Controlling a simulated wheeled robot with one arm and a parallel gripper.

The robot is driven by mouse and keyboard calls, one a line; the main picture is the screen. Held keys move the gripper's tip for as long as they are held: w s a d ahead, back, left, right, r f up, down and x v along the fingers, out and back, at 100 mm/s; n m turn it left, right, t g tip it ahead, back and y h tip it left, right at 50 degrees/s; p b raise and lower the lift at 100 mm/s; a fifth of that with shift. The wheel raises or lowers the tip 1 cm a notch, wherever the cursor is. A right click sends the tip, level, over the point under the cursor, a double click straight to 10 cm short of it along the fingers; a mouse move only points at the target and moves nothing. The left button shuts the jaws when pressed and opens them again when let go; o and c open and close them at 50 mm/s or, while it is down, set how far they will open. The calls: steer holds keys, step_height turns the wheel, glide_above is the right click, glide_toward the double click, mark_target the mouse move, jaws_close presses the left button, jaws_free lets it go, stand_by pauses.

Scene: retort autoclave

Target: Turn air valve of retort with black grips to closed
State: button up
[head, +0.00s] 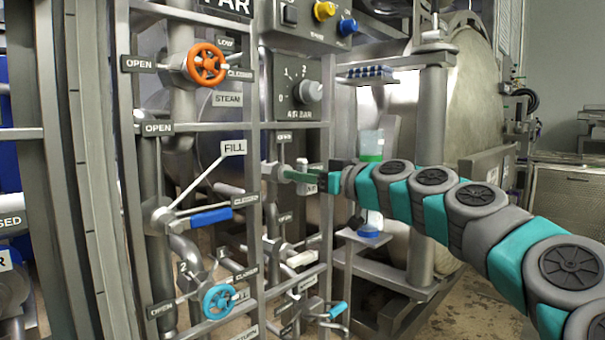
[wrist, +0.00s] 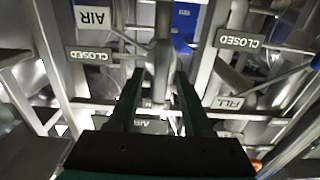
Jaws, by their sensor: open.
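My gripper (head: 290,174) reaches in from the right to the pipe frame in the head view. Its two dark green fingers also show in the wrist view (wrist: 160,76), where they are apart with a gap between them. A grey metal valve part (wrist: 161,58) lies at the gap, close to the fingertips; I cannot tell if they touch it. An AIR label (wrist: 95,17) shows in the wrist view. The valve's handle and its position are mostly hidden. I see no black grips.
An orange handwheel (head: 206,65), a blue fill lever (head: 210,217) and a light-blue handwheel (head: 219,301) stand to the left. A white-handled valve (head: 301,258) is below. An air dial (head: 308,91) is above. Frame bars and label plates crowd around my gripper.

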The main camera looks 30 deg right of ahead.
jaws_close()
stand_by(0.5)
